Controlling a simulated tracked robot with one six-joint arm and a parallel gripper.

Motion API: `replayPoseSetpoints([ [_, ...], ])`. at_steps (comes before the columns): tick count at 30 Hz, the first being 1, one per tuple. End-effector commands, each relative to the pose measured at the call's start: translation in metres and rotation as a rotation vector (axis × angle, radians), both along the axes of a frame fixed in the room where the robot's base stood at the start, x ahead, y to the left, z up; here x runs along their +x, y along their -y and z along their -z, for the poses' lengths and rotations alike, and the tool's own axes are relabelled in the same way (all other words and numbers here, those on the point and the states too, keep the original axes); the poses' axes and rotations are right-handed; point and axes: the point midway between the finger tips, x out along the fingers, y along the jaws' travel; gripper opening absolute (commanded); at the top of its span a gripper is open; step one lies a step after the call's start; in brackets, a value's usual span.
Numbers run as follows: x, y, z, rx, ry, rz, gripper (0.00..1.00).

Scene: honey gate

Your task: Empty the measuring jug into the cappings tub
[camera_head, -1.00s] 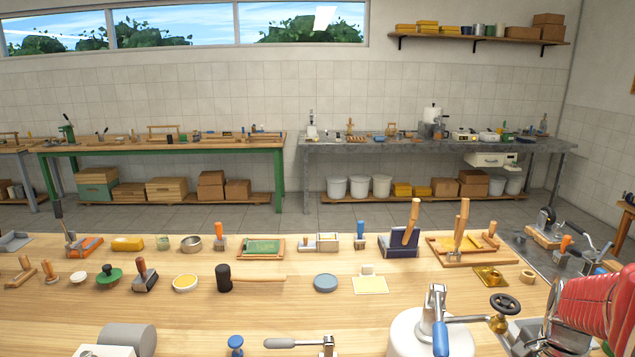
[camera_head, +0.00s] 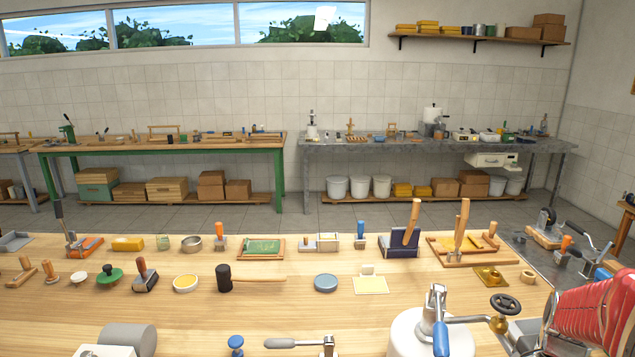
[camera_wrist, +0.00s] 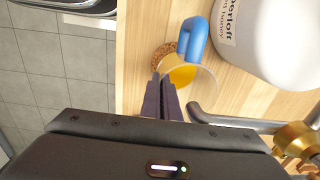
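In the wrist view a clear jug (camera_wrist: 203,84) with yellow-orange contents stands near the table edge, seen from above. A blue handle-like loop (camera_wrist: 195,38) shows at its upper side. The two dark fingers of my gripper (camera_wrist: 162,80) overlap the jug's left side, close together with a narrow gap. Whether they hold the jug's wall or stand beside it cannot be told. I cannot pick out the cappings tub with certainty. A metal rim (camera_wrist: 75,5) shows at the upper left, beyond the table edge.
A white labelled bucket (camera_wrist: 275,40) stands close right of the jug, with a brass valve (camera_wrist: 295,138) and a grey bar (camera_wrist: 235,122) nearby. A cork ring (camera_wrist: 163,56) is by the jug. The wooden table (camera_head: 420,305) holds many tools, including a black-headed mallet (camera_head: 224,278).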

Motion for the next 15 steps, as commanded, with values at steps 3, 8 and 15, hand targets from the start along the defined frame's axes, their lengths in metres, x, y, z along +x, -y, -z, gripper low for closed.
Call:
replayPoseSetpoints([
  [3, 0.000, 0.000, 0.003, 0.001, -0.001, 0.000, 0.00],
  [8, 0.000, 0.000, 0.006, 0.001, -0.001, 0.000, 0.00],
  [15, 0.000, 0.000, 0.011, 0.001, -0.001, 0.000, 0.00],
])
